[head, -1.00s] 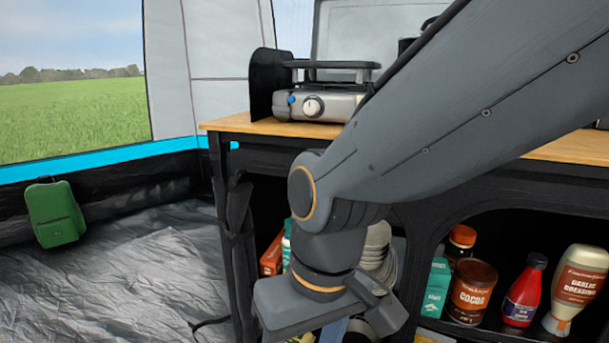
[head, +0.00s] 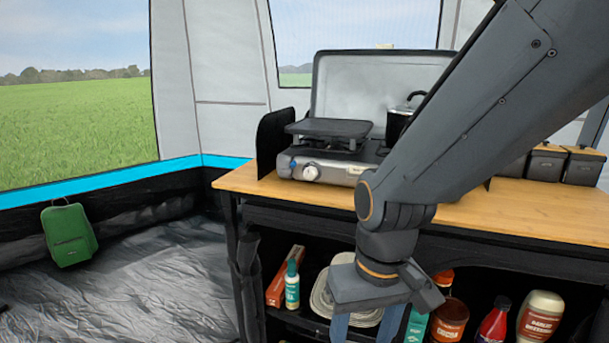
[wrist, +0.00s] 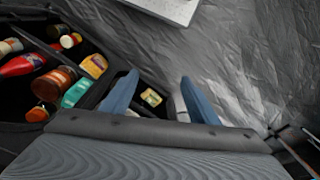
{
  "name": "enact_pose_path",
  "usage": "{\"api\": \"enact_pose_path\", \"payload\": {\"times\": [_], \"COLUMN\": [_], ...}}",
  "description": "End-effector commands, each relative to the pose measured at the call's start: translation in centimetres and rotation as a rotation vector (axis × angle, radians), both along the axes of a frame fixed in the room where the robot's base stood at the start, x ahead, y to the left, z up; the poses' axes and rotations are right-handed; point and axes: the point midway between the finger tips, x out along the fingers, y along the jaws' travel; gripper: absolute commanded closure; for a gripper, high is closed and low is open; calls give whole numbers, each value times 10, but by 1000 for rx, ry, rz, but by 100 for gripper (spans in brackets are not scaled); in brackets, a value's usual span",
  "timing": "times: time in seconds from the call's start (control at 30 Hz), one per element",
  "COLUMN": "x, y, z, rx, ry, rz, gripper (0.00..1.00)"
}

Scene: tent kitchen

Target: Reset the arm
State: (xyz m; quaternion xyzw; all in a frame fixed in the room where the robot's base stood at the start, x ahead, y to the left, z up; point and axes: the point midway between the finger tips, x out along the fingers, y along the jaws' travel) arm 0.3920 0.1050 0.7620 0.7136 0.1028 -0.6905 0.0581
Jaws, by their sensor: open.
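My gripper (wrist: 158,95) shows in the wrist view with its two blue fingers apart and nothing between them. It points down toward the floor, beside the open shelf. In the head view my arm reaches in from the upper right, and the gripper hangs in front of the shelf below the counter. The tops of its blue fingers show at the bottom edge there; the tips are cut off.
A wooden counter (head: 480,215) carries a camping stove (head: 330,168), a black pot (head: 399,122) and dark canisters (head: 545,163). The shelf below holds a red bottle (head: 494,322), a cream bottle (head: 540,318) and a green-white bottle (head: 291,285).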

Motion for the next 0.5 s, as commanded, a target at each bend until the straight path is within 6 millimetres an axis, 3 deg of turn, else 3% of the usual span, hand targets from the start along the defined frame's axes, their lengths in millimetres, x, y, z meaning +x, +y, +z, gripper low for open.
{"api": "enact_pose_path", "payload": {"times": [0.03, 0.5], "x": [-3, -16], "y": [-8, -79], "z": [18, 99], "rx": [-5, -48], "ry": [3, 26], "rz": [-22, -184], "gripper": [45, 45]}}
